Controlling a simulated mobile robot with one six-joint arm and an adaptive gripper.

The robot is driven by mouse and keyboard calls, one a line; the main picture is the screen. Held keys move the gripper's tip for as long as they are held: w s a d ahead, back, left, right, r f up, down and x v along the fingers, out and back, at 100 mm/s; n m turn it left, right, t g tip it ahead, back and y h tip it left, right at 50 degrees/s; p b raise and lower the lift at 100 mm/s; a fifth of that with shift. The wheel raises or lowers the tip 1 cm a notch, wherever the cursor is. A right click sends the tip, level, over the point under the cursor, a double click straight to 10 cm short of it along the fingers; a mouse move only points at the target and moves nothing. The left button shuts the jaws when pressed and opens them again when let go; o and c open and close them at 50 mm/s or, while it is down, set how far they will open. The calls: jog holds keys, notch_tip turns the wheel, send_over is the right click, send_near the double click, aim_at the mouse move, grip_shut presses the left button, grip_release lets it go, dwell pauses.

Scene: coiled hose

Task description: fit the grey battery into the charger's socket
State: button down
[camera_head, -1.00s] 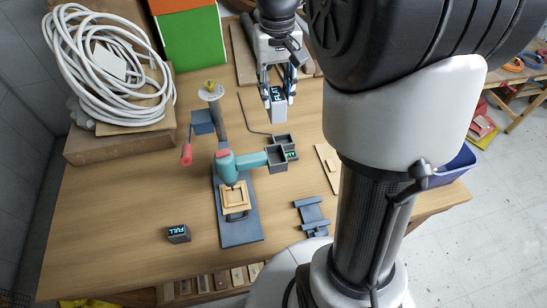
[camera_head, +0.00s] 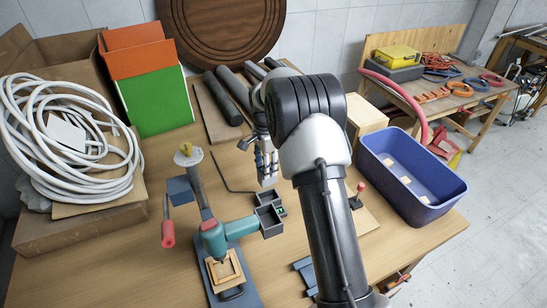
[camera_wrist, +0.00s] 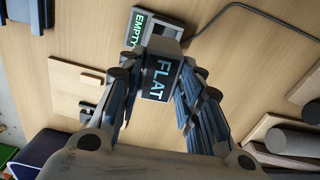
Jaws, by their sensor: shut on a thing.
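My gripper (camera_head: 266,163) is shut on a grey battery (camera_wrist: 160,72) whose face reads FLAT. In the wrist view the battery sits between both fingertips (camera_wrist: 157,82). The head view shows the battery (camera_head: 268,180) only small, above the table. The dark grey charger (camera_head: 270,219) stands on the table, nearer the head camera than my gripper. In the wrist view the charger (camera_wrist: 134,30) shows just beyond the battery, with a display reading EMPTY. The held battery partly covers the charger there, and I cannot tell the gap between them.
A teal drill on a press stand (camera_head: 215,238) is left of the charger. A black cable (camera_head: 228,178) runs behind it. A coiled white hose (camera_head: 65,140) lies on boxes at the left. A blue bin (camera_head: 415,205) is at the right.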

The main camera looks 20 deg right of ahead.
aim_at(267, 184)
jog(key=shift+w+d+f+m, duration=0.15)
jog(key=shift+f+m, duration=0.1)
jog(key=shift+f, duration=0.15)
jog(key=shift+w+d+f+m, duration=0.1)
jog(key=shift+w+f+m, duration=0.05)
jog(key=shift+f+m, duration=0.15)
jog(key=shift+f+b, duration=1.7)
jog(key=shift+f, duration=1.25)
jog(key=shift+f, duration=0.15)
jog(key=shift+f, duration=0.35)
jog(key=shift+f, duration=0.35)
jog(key=shift+f, duration=0.35)
jog(key=shift+f, duration=0.2)
